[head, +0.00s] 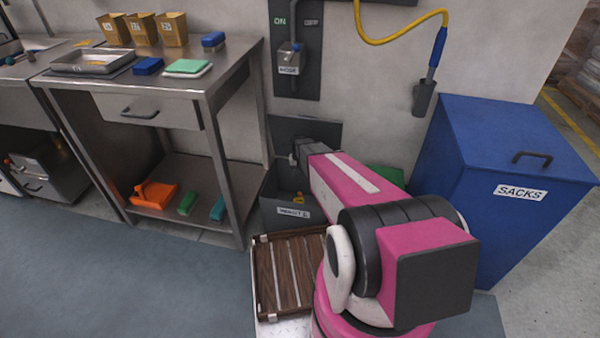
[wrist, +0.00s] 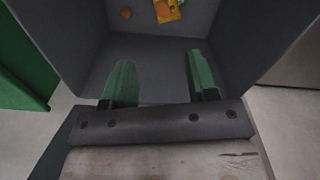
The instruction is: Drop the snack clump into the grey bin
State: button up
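The grey bin (head: 270,210) stands on the floor against the wall, right of the steel table, with a white label on its front. In the wrist view its dark inner walls (wrist: 75,40) surround my fingers. My gripper (wrist: 161,82) points down into the bin, its two green fingers apart with nothing between them. In the head view my gripper (head: 296,158) is above the bin, partly hidden by its own wrist. A small orange-brown lump (wrist: 127,13) lies inside the bin, beside a yellow packet (wrist: 168,11) with orange on it. I cannot tell which is the snack clump.
The steel table (head: 200,100) with boxes and trays stands left of the bin. A blue SACKS bin (head: 480,220) stands at the right. A brown slatted crate (head: 285,280) is in front of the bin. A green object (wrist: 20,75) stands beside the bin.

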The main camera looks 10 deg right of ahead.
notch_tip(320, 180, up, 11)
dwell(0.7)
jog(key=shift+a+f, duration=0.1)
